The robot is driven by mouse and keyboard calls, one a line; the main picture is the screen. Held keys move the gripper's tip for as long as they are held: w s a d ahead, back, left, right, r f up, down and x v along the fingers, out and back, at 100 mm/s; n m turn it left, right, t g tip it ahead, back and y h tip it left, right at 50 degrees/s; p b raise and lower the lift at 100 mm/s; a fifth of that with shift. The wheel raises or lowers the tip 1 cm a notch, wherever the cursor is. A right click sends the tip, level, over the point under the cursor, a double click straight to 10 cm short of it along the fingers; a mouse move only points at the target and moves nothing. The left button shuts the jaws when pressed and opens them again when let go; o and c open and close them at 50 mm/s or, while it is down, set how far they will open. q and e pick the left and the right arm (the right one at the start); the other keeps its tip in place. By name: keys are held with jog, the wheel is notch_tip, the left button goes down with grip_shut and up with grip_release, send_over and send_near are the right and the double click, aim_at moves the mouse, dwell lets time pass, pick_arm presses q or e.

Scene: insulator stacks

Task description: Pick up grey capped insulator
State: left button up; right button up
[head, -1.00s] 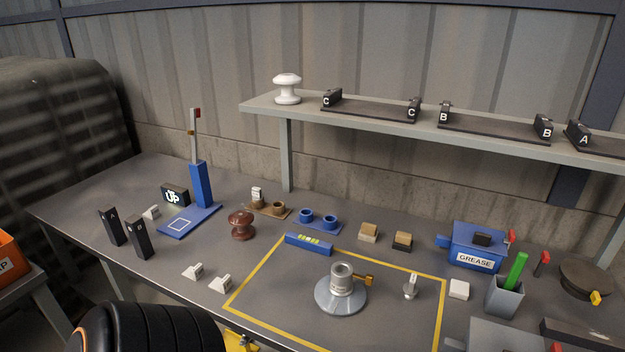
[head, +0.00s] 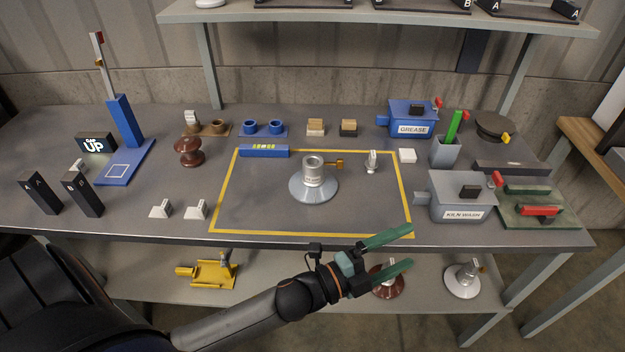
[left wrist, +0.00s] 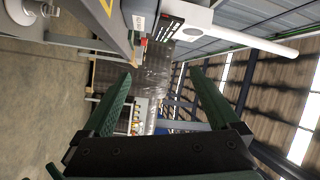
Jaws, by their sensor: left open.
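A grey disc-shaped insulator (head: 462,281) with a small metal top stands on the lower shelf, right of a brown one (head: 387,284) partly hidden by my gripper. Another grey disc insulator (head: 313,188) with a metal cap stands upright inside the yellow square on the bench top. Which grey one the task names, I cannot tell for sure. My left gripper (head: 410,246) is open and empty in front of the bench edge, its green fingers pointing right. In the left wrist view the open fingers (left wrist: 160,73) have nothing between them. My right gripper is not in view.
The bench front edge (head: 330,242) lies above the lower shelf (head: 280,289). A yellow fixture (head: 210,272) sits on that shelf at left. A grey kiln wash box (head: 456,195) and green tray (head: 540,210) stand at the bench's right. The yellow square's front area is clear.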

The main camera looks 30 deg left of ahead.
pick_arm(q)
jog(key=d+r+m+g+h, duration=0.6)
jog(key=r+m+h, duration=0.15)
jog(key=m, duration=0.85)
jog(key=m+g+y, duration=0.6)
jog(key=m+y, duration=1.3)
jog(key=m, duration=1.3)
send_near(310, 166)
jog(key=x, duration=0.7)
jog(key=shift+w+a+f+b, duration=0.2)
jog(key=shift+w+b, duration=0.1)
jog(key=shift+w, duration=0.15)
jog(key=shift+x, duration=2.8)
jog(key=shift+w+d, duration=0.1)
grip_shut()
